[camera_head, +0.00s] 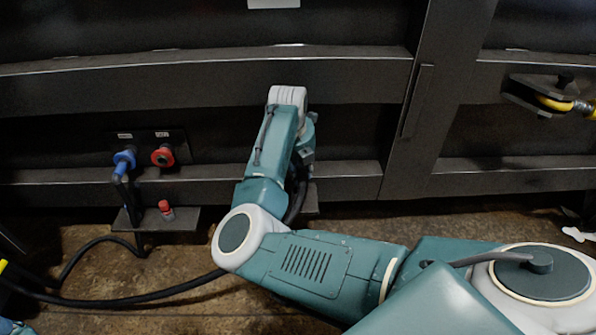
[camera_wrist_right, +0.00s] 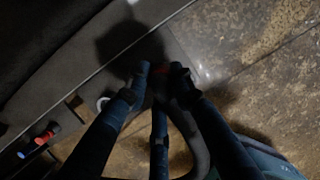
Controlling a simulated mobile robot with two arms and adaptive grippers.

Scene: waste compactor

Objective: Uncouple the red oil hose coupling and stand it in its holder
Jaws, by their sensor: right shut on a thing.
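The red-ringed port (camera_head: 162,156) on the wall panel has no hose on it. My right arm reaches down to the wall right of the panel and hides its gripper in the head view. A thick black hose (camera_wrist_right: 188,125) runs back from there. My left gripper is not in view.
A blue coupling (camera_head: 124,160) sits on the port left of the red one. A small red piece (camera_head: 166,210) stands on a ledge (camera_head: 184,222) below. Black hose (camera_head: 135,301) lies across the floor. A yellow-handled fitting (camera_head: 556,103) is at the right.

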